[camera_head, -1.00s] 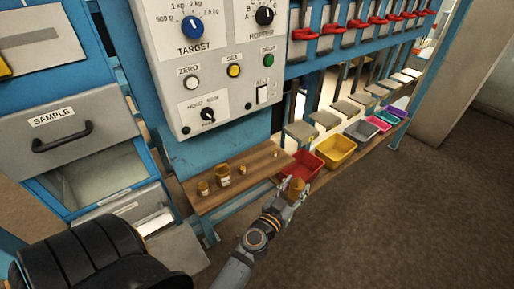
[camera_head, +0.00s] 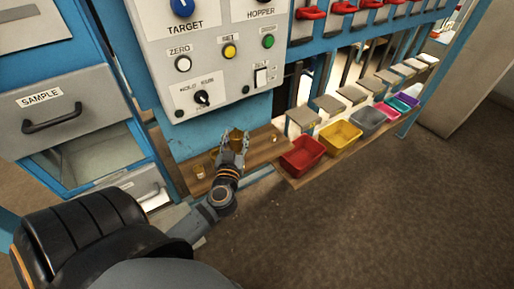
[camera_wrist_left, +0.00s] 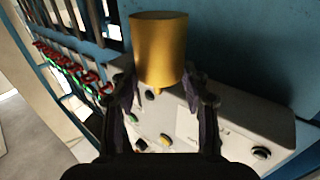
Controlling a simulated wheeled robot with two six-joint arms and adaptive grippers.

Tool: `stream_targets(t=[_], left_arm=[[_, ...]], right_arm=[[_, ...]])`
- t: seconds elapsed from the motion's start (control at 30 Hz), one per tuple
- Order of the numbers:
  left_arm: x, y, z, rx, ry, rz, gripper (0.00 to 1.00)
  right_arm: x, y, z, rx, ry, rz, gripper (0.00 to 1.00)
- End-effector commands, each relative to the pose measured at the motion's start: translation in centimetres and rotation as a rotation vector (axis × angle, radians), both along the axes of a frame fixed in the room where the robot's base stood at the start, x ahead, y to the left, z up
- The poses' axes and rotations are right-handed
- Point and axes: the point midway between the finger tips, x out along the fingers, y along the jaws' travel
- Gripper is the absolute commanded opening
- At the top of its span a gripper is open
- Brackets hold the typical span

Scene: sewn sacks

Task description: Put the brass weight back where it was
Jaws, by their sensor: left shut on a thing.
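My left gripper (camera_head: 232,150) is shut on a brass weight (camera_head: 236,134) over the wooden shelf below the control panel. In the left wrist view the weight (camera_wrist_left: 158,48) is a plain golden cylinder, its small knob between the fingers (camera_wrist_left: 160,98). I cannot tell whether its base touches the shelf. A smaller brass weight with a pale label (camera_head: 199,172) stands on the shelf left of the gripper. Another weight is partly hidden behind the fingers. A tiny weight (camera_head: 275,140) stands to the right. My right gripper is not in view.
The control panel (camera_head: 225,85) overhangs the wooden shelf (camera_head: 262,152). A red bin (camera_head: 303,156) and a yellow bin (camera_head: 341,137) stand to the right, with several more beyond. The sample drawer (camera_head: 60,115) is at left. Open floor lies in front.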

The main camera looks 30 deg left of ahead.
Motion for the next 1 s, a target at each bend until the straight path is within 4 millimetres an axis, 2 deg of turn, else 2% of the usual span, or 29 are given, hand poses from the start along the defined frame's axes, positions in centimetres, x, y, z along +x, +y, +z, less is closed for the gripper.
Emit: stream_targets(t=[0.03, 0.17, 0.37, 0.47, 0.77, 0.9, 1.0], left_arm=[[-0.3, 0.6, 0.6, 0.002, -0.001, 0.018, 0.00], [-0.9, 1.7, 0.9, -0.004, 0.008, 0.059, 0.00], [-0.7, 1.9, 0.7, -0.008, 0.009, 0.071, 0.00], [0.7, 1.8, 0.1, -0.011, 0.007, 0.073, 0.00], [7.7, 1.1, -3.1, -0.009, 0.008, 0.071, 0.00], [10.1, 0.8, -6.1, -0.007, 0.011, 0.069, 0.00], [11.4, 0.7, -7.5, -0.007, 0.010, 0.069, 0.00]], right_arm=[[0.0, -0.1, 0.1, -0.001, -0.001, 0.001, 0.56], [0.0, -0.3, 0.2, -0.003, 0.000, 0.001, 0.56], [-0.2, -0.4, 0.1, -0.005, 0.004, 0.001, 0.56], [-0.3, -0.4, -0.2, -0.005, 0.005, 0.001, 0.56], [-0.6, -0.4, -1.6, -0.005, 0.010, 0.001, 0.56], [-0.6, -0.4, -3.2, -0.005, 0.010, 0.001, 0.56], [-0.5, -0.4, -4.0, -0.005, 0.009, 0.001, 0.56]])
